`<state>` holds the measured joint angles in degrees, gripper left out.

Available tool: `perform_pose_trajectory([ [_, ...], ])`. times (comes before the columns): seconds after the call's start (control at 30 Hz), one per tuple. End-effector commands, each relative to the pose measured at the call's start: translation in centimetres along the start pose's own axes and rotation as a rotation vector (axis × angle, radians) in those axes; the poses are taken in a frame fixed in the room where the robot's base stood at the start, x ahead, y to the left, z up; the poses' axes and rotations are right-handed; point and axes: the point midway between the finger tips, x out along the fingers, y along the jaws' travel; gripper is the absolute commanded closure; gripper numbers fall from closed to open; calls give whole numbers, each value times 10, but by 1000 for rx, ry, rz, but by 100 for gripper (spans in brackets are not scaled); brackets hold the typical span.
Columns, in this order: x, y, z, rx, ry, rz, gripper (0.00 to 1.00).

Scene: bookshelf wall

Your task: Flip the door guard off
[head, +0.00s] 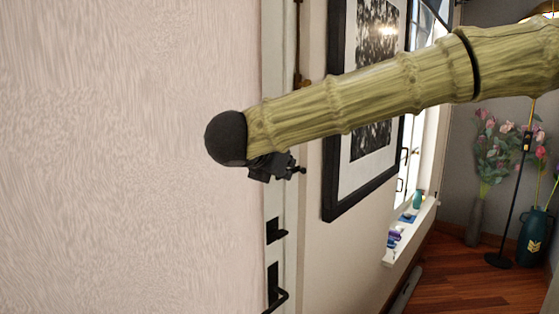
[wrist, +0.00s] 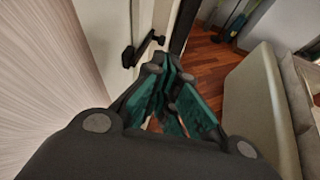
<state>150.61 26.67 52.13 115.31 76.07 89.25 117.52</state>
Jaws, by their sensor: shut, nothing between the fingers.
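A door edge (head: 280,205) with dark fittings runs down the middle of the head view. A thin brass-coloured fitting (head: 299,78) sits on the frame side above my gripper; it may be the door guard, but I cannot tell its position surely. My gripper (head: 285,167) is at the door edge, below that fitting and above a small dark latch (head: 276,232). My arm hides part of the frame. In the wrist view my gripper (wrist: 168,62) has its teal-padded fingers together and empty. A dark fitting (wrist: 128,56) on the door edge lies just left of the fingertips; contact is unclear.
A dark door handle (head: 277,298) is low on the door edge. A framed picture (head: 335,180) hangs on the wall to the right. A windowsill (head: 412,232) with small items and a vase of flowers (head: 475,215) stand farther back. The wooden floor (head: 455,275) shows free room.

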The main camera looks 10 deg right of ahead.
Motion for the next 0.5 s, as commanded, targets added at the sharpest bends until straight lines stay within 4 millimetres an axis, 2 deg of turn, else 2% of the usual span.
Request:
perform_pose_trajectory([
  [0.3,52,0,2,-2,2,-2,100],
  [0.5,75,0,2,0,0,0,100],
])
